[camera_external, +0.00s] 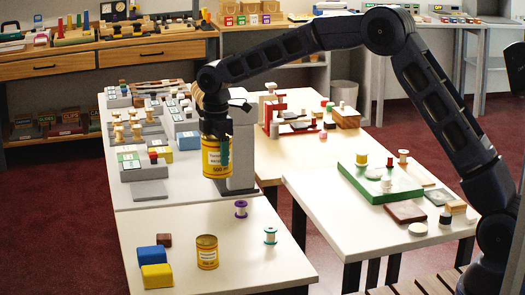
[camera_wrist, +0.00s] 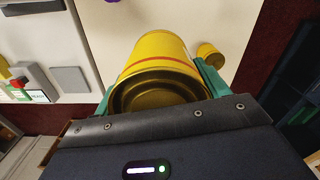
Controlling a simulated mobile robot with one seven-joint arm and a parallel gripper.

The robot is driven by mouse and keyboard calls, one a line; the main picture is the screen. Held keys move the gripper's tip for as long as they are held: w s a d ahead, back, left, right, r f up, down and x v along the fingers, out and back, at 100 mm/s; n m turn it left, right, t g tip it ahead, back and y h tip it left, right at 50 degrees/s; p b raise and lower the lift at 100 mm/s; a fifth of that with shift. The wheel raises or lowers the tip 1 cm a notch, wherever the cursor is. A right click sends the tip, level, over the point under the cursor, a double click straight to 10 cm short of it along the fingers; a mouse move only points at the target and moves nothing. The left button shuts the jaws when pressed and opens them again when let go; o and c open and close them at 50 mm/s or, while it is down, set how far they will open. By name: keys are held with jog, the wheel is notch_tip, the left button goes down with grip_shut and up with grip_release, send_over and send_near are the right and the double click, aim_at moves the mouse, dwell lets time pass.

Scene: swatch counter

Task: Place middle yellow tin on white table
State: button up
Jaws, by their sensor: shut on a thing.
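A yellow tin (camera_external: 216,160) with a red stripe and a label reading 500 is held upright in the air by my gripper (camera_external: 217,145). In the wrist view the same tin (camera_wrist: 158,60) sits between the green fingers of my gripper (camera_wrist: 155,85), its rim towards the camera. A second yellow tin (camera_external: 207,252) stands on the front white table (camera_external: 180,215); it also shows in the wrist view (camera_wrist: 210,54), to the right of the held tin. The held tin is above the table area behind that tin. I see no third tin of this kind.
Blue (camera_external: 151,256) and yellow (camera_external: 156,277) blocks and a small brown block (camera_external: 164,240) are at the front table's left. A purple spool (camera_external: 241,209) and a teal spool (camera_external: 270,236) stand to the right. Grey fixtures (camera_external: 149,190) crowd the table behind. The front table's middle is clear.

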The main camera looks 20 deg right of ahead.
jog(key=w+d+r, duration=0.2)
jog(key=w+d, duration=0.4)
jog(key=d, duration=0.6)
jog(key=w+d+r, duration=0.1)
jog(key=w+d, duration=0.5)
jog(key=d, duration=0.6)
jog(key=w+d+r, duration=0.2)
jog(key=w+d, duration=0.4)
jog(key=d, duration=0.6)
jog(key=shift+m, duration=0.3)
notch_tip(320, 180, down, 20)
jog(key=shift+d+r, duration=0.1)
jog(key=shift+d, duration=0.05)
jog(key=o, duration=1.4)
jog(key=shift+s, duration=0.1)
